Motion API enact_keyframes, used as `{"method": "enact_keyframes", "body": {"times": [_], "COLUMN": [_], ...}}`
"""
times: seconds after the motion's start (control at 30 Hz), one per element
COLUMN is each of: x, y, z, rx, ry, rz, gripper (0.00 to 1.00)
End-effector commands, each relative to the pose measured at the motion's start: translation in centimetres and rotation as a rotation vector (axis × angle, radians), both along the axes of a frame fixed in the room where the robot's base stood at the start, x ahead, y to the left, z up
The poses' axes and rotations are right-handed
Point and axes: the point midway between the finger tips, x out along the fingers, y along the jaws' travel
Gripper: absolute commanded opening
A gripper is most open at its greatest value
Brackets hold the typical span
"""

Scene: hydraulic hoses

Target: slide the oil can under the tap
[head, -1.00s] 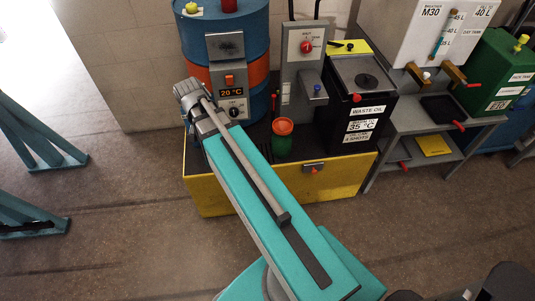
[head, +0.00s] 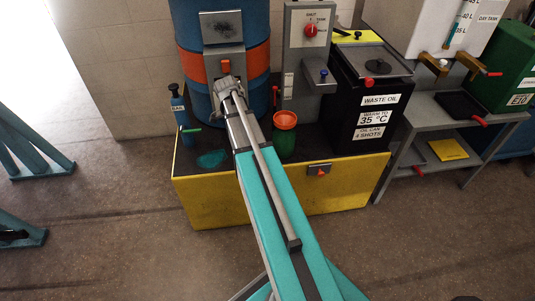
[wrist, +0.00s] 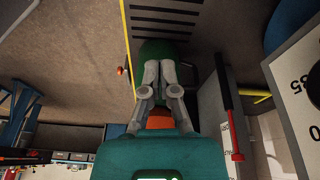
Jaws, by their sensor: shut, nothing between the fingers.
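A green can (head: 284,145) with an orange-red open top stands upright on the dark bench top, right of the blue drum; it is probably the oil can. In the wrist view the green can body (wrist: 165,47) lies beyond my fingers, with orange below them. My gripper (wrist: 159,66) is shut and empty; whether it touches the can I cannot tell. In the head view its fingers are hidden by my wrist in front of the drum. A brass tap with a red lever (head: 470,66) is on the white tank at right. Any tap on the drum is hidden.
The black waste oil box (head: 368,105) stands right of the can, with a grey selector panel (head: 308,45) behind. A grey side table (head: 425,108) stands at right.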

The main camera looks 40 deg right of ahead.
Motion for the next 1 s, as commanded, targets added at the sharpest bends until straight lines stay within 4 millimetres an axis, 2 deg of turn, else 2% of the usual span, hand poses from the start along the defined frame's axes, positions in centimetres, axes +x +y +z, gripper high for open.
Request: {"method": "enact_keyframes", "body": {"times": [0.03,0.23,0.73,1.0], "x": [0.2,0.2,0.1,-0.1], "y": [-0.8,-2.4,-2.7,-2.9], "z": [-1.3,-2.2,-2.2,-3.2], "rx": [-0.009,-0.033,-0.036,-0.036], "ry": [-0.005,-0.017,-0.019,-0.019], "rz": [-0.039,-0.138,-0.152,-0.152], "gripper": [0.0,0.0,0.0,0.0]}}
